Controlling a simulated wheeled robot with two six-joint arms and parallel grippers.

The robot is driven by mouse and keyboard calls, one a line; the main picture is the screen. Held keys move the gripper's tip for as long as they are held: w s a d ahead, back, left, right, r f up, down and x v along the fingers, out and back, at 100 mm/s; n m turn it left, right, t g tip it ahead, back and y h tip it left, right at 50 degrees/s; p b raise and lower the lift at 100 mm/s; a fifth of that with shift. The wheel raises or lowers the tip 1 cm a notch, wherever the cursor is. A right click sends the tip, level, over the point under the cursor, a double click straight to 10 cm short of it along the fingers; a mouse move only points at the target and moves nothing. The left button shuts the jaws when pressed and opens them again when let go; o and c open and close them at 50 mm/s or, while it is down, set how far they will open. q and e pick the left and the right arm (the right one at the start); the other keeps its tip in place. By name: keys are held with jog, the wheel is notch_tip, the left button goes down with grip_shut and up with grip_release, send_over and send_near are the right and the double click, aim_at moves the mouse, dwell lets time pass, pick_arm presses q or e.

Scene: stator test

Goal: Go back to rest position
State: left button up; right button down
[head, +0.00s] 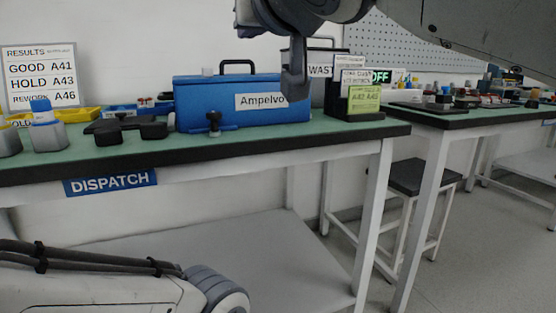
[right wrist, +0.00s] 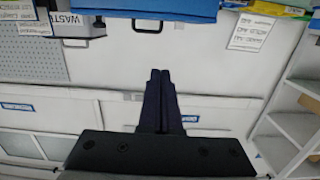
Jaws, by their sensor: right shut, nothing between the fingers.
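My right gripper (head: 293,82) hangs from the top of the head view, in front of the blue Ampelvo case (head: 228,112). Its fingers also show in the right wrist view (right wrist: 157,85), pressed together with nothing between them. My left arm lies across the lower left of the head view. Its gripper is out of view.
The green-topped dispatch bench (head: 270,139) holds the case, a dark tool (head: 125,129), a sign holder (head: 355,98) and a waste bin (head: 310,68). A results board (head: 40,76) stands at left. A stool (head: 418,178) stands beside a second bench (head: 450,119).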

jog(key=s+f+n+g+h+p, duration=0.1)
jog(key=s+f+g+p, duration=0.2)
jog(key=f, duration=0.7)
jog(key=s+f+n+g+h+p, duration=0.1)
jog(key=f+g+p, duration=0.3)
jog(key=f, duration=0.6)
jog(key=s+d+f+n+g+h+p, duration=0.1)
jog(key=s+d+f+g+h+p, duration=0.2)
jog(key=s+f, duration=0.45)
jog(key=s+d+f+g+p, duration=0.45)
jog(key=s+f, duration=0.25)
jog(key=s, duration=0.2)
notch_tip(320, 180, up, 37)
jog(key=s+d+g+p, duration=0.1)
jog(key=p, duration=3.5)
jog(key=shift+d+p, duration=0.25)
jog(key=shift+p, duration=0.15)
